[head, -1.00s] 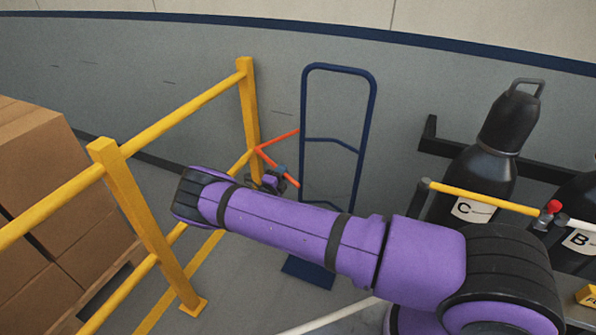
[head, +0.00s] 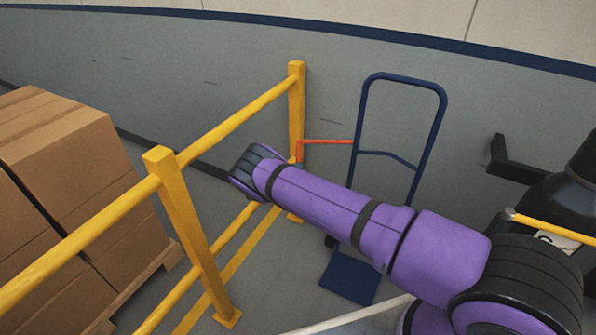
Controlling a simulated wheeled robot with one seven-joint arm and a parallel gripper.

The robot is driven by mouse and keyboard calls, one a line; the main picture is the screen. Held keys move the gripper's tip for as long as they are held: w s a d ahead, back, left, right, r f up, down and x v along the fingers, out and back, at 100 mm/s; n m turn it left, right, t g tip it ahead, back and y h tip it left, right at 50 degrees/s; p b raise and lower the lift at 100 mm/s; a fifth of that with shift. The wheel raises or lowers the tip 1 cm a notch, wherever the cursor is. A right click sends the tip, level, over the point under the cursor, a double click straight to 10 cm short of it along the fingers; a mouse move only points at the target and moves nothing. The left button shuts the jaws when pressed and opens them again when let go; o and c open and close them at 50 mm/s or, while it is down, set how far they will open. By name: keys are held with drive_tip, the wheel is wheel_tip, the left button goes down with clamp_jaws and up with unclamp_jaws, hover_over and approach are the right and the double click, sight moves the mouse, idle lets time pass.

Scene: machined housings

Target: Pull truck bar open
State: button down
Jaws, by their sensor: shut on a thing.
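The orange-red truck bar (head: 328,141) sticks out to the left from the blue hand truck (head: 431,146). Its upper rod runs nearly level from the truck's left upright to a corner in front of the yellow post, where it bends down. Its lower part is hidden behind my purple arm. My gripper is hidden behind the arm's far end too, so its jaws and any contact with the bar do not show. The hand truck stands upright near the grey wall, its blue foot plate (head: 350,277) on the floor.
A yellow railing (head: 187,228) stands left of the truck, close to my arm's end. Stacked cardboard boxes (head: 62,165) are behind it on a pallet. At right are a black gas cylinder (head: 545,208) and a yellow rod (head: 556,227).

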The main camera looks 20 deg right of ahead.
drive_tip(key=shift+w, duration=0.15)
drive_tip(key=c, duration=1.1)
unclamp_jaws()
drive_tip(key=shift+o, duration=0.2)
